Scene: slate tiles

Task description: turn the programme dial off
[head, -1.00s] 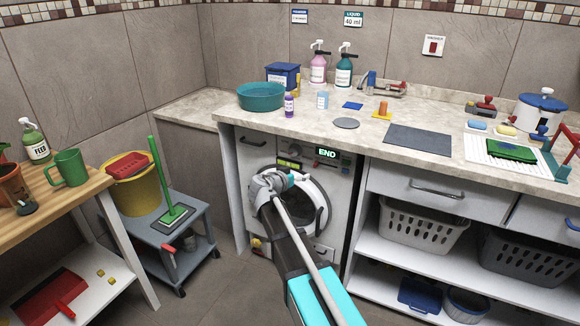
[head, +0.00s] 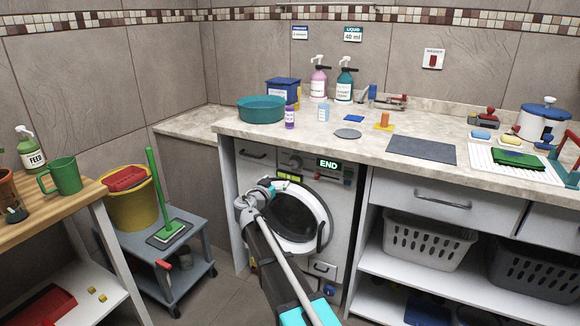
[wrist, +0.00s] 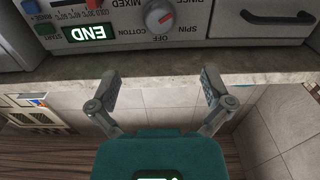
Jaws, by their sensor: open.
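The programme dial (wrist: 158,15) is a round grey knob with a red mark, seen upside down at the top of the wrist view. Labels around it read OFF, COTTON, MIXED, RINSE and SPIN. The red mark points to the side, away from OFF. In the head view my gripper (head: 266,193) is before the door's left side.
The counter (head: 290,131) overhangs the washer and holds a teal basin (head: 261,109) and bottles. A grey trolley (head: 190,262) with a mop stands left of the washer. Shelves with baskets (head: 428,240) stand right. A red slider (wrist: 93,4) is on the panel.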

